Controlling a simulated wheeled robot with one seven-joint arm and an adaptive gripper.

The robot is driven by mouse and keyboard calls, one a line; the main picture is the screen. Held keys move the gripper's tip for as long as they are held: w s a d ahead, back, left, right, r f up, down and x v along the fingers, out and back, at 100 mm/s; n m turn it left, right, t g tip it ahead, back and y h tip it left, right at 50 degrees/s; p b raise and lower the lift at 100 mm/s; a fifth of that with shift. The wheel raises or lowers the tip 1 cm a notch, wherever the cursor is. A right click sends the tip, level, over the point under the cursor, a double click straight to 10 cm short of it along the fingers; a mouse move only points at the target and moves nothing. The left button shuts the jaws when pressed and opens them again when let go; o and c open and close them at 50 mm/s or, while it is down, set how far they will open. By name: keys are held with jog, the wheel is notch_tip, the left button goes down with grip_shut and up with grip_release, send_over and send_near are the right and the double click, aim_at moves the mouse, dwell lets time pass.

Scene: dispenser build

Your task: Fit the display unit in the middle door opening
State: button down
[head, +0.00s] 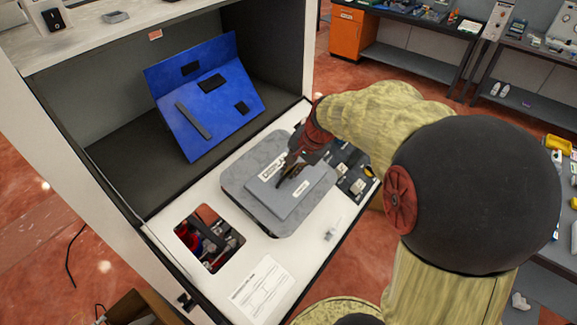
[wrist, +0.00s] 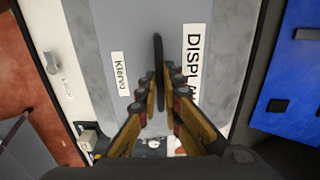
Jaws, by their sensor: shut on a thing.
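The display unit (head: 311,199) is a light grey raised panel with a thin black handle (wrist: 158,68) and white labels. "DISPL" is readable in the wrist view; the rest is hidden by my finger. My gripper (head: 285,178) is above the panel with its fingers on both sides of the handle, shut on it. The display unit is on a larger grey rounded plate (head: 236,186) that lies over the middle of the white door panel (head: 160,228). The middle opening is hidden beneath it. I cannot tell whether the plate is seated or slightly raised.
A left opening (head: 210,238) shows red and dark parts inside. Dark components (head: 352,180) fill the right side. A blue folded panel (head: 205,95) stands in the dark recess behind. A printed sheet (head: 261,289) lies near the front. Workbenches stand farther off.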

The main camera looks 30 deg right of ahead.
jog(key=shift+b+x, duration=1.6)
jog(key=shift+x, duration=1.2)
jog(key=shift+w+f+b, duration=0.2)
jog(key=shift+f+b, duration=0.1)
dwell(0.3)
dwell(0.4)
jog(key=c, duration=1.9)
grip_release()
jog(key=o, duration=0.5)
jog(key=shift+f, duration=0.1)
jog(key=shift+s+r, duration=0.1)
jog(key=shift+r, duration=0.15)
jog(key=shift+p+v, duration=1.65)
jog(key=shift+v, duration=1.15)
